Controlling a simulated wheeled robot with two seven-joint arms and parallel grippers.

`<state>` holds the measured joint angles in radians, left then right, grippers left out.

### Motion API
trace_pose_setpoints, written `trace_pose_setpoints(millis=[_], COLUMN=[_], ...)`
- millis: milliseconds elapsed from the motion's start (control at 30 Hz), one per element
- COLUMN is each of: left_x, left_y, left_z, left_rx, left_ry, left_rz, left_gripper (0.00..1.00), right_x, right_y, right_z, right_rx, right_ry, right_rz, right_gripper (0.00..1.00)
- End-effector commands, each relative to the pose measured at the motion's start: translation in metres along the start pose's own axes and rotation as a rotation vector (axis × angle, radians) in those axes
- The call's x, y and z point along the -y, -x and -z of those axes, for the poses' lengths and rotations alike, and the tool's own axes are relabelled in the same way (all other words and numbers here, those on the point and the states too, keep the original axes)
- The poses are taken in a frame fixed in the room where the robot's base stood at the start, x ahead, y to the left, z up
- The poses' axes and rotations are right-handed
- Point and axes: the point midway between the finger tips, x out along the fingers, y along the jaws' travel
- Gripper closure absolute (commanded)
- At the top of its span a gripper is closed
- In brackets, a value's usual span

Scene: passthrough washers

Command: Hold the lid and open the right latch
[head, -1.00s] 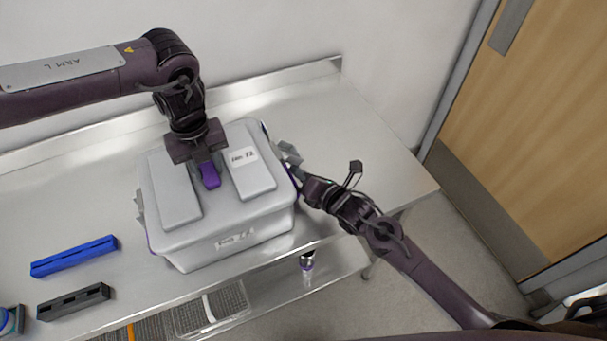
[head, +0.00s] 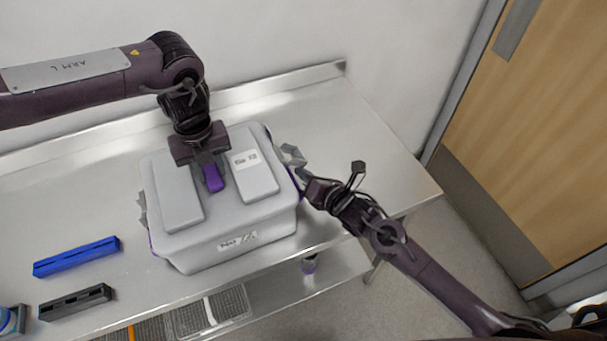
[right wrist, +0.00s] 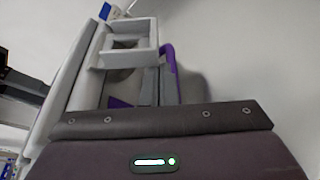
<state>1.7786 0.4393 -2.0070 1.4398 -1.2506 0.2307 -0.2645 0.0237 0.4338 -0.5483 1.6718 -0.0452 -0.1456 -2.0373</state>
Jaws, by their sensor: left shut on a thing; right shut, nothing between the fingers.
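A grey box with a pale grey lid (head: 222,192) stands on the metal table. The lid has two raised panels with a channel between them. My left gripper (head: 213,178) points down into this channel and is shut on a part of the lid that it mostly hides; purple shows at its tip. The right latch (head: 292,157), a grey flap, sticks outward from the box's right side. In the right wrist view the latch (right wrist: 128,58) shows as a grey rectangular frame. My right gripper (head: 303,188) is shut and empty beside the box's right side, just below the latch.
A left latch (head: 142,209) shows on the box's left side. A blue rack (head: 77,257) and a dark rack (head: 75,302) lie at the table's front left. A lower shelf holds a wire basket (head: 212,312). The table right of the box is clear.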

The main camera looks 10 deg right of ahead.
Motion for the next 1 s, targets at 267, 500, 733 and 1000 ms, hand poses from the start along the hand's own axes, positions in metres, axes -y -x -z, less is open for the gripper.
trace_pose_setpoints(millis=[267, 500, 733, 1000], left_x=[0.0, 0.0, 0.0, 0.0], left_y=[0.001, 0.0, 0.0, 0.0], left_z=[0.0, 0.0, 0.0, 0.0], left_rx=[0.0, 0.0, 0.0, 0.0], left_ry=[0.0, -0.001, -0.001, -0.001], left_rz=[0.0, 0.0, 0.0, 0.0], left_gripper=[1.0, 1.0, 1.0, 1.0], right_x=[0.0, -0.002, -0.005, -0.008], right_y=[0.004, 0.009, 0.012, 0.014], right_z=[-0.014, -0.026, -0.036, -0.041], right_rx=[0.003, 0.002, 0.003, 0.001], right_ry=[0.186, 0.378, 0.51, 0.525], right_rz=[0.061, 0.129, 0.177, 0.183], right_gripper=[1.0, 1.0, 1.0, 1.0])
